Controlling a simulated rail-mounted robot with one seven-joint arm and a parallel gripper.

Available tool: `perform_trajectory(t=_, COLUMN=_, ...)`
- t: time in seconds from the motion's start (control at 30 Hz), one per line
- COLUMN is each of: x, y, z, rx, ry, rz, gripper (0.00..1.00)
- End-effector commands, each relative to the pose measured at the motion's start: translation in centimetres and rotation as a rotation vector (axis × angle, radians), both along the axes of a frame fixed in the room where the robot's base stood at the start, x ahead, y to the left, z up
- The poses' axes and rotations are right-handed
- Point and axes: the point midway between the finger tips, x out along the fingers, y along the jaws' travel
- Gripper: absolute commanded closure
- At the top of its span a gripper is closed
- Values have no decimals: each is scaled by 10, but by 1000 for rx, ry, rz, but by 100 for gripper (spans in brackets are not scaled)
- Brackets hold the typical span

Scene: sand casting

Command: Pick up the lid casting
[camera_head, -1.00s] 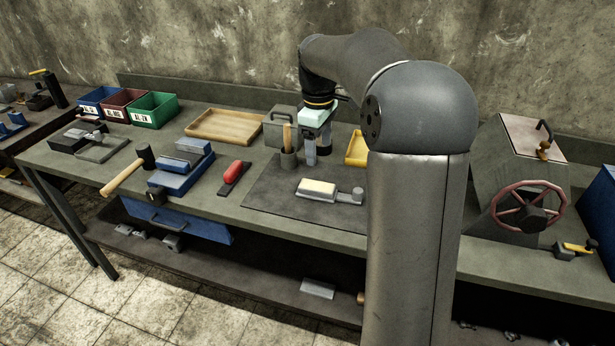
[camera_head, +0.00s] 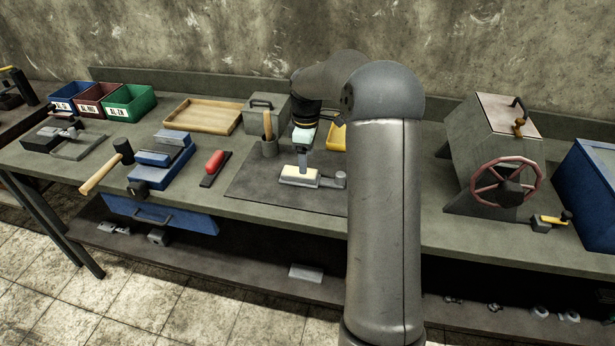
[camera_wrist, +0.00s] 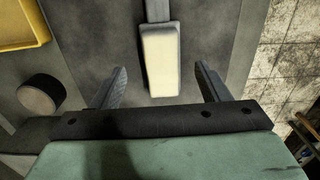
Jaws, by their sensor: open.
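The lid casting (camera_head: 299,177) lies on the dark mat on the bench. It is a pale cream block with a grey bar and a round grey end to its right in the head view. The wrist view shows the cream block (camera_wrist: 161,62) from above, with the grey bar running off the top edge. My gripper (camera_head: 302,163) is just above the cream block, pointing down. In the wrist view my gripper (camera_wrist: 161,72) is open, with one finger on each side of the block and a gap on both sides. Contact cannot be told.
A yellow tray (camera_head: 337,137) is behind the gripper, partly hidden by my arm. A red-handled tool (camera_head: 214,164) lies to the left. The dark mat (camera_head: 255,186) is clear around the casting.

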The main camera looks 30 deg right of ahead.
Motion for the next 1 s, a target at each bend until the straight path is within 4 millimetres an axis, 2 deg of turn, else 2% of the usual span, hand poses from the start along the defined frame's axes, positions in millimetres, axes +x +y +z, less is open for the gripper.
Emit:
perform_trajectory(t=0.4, x=-4, y=-2, z=-49, rx=1, ry=1, rz=1, gripper=31)
perform_trajectory(t=0.67, x=-4, y=-2, z=-52, rx=-1, ry=-1, rz=0, gripper=31)
perform_trajectory(t=0.77, x=-4, y=-2, z=-52, rx=-1, ry=-1, rz=0, gripper=53)
perform_trajectory(t=0.9, x=-4, y=-2, z=-52, rx=-1, ry=-1, rz=0, gripper=92)
perform_trajectory(t=1.0, x=-3, y=-2, z=-51, rx=-1, ry=-2, rz=0, gripper=93)
